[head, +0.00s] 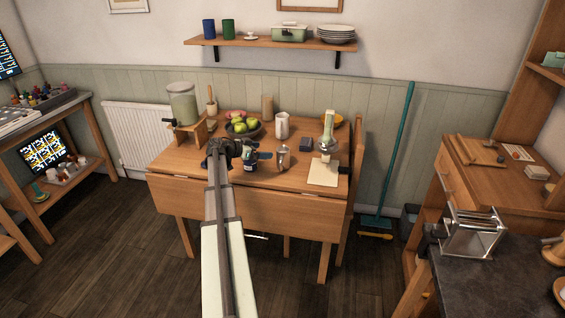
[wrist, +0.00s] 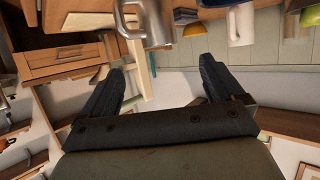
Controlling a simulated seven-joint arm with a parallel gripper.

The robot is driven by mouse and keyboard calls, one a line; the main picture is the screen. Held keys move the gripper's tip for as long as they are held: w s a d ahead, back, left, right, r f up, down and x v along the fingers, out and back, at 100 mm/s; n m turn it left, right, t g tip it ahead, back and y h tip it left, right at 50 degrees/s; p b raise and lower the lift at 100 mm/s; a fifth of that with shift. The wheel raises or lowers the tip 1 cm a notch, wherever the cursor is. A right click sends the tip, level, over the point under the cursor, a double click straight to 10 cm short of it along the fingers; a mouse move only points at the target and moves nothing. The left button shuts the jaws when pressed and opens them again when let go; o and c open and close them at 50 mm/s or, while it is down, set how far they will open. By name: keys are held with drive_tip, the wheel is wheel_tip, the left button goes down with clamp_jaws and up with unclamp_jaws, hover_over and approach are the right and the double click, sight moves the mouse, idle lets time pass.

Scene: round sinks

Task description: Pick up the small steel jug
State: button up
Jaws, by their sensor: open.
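The small steel jug (head: 283,158) stands on the wooden table, near its front middle.
A white jug (head: 282,126) stands behind the steel jug. A bowl of green apples (head: 243,127) is at the back left. A dark box (head: 306,145), a juicer-like device (head: 328,142) and a pale board (head: 323,173) are to the right. The table's front left is clear.

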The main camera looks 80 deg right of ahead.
sight(281, 150)
drive_tip(key=x, duration=1.1)
drive_tip(key=shift+s+d+f, duration=0.2)
drive_tip(key=shift+s+f, duration=0.05)
drive_tip(key=c, duration=1.3)
drive_tip(key=shift+r, duration=0.15)
drive_tip(key=shift+c, duration=0.2)
wheel_tip(281, 150, up, 9)
drive_tip(key=shift+r, duration=0.2)
idle(0.4)
drive_tip(key=shift+r, duration=0.2)
idle(0.5)
